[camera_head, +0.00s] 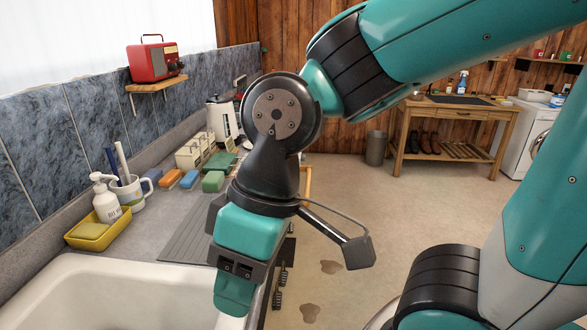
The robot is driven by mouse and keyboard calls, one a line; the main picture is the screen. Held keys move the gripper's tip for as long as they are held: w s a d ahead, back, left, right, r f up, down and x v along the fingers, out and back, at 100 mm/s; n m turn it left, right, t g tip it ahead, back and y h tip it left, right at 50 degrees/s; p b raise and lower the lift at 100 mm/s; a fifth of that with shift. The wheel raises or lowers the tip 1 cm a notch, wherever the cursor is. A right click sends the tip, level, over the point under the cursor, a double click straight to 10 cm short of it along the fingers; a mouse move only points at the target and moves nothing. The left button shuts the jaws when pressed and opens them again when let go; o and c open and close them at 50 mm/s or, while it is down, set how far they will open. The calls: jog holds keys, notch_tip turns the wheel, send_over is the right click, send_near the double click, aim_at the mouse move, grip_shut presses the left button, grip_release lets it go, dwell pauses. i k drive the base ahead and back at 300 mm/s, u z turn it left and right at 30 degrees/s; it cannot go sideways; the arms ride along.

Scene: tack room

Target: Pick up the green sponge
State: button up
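A green sponge (213,181) lies on the grey counter, at the right end of a row of small coloured blocks. It stands clear of my gripper, farther back along the counter. My gripper (234,298) points down above the front edge of the counter, beside the sink. It is seen from the side, so its fingers overlap and I cannot tell whether it is open or shut. No object shows at its tip.
Orange (171,179) and blue (190,179) blocks lie left of the sponge, with a green cloth-like item (220,161) behind. A mug (129,194) and soap bottle (106,200) stand left. The sink (100,270) is in front. Ribbed drainer (185,243) looks bare.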

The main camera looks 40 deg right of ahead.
aim_at(213, 182)
jog(key=z, duration=1.4)
jog(key=i, duration=2.2)
jog(key=u, duration=2.25)
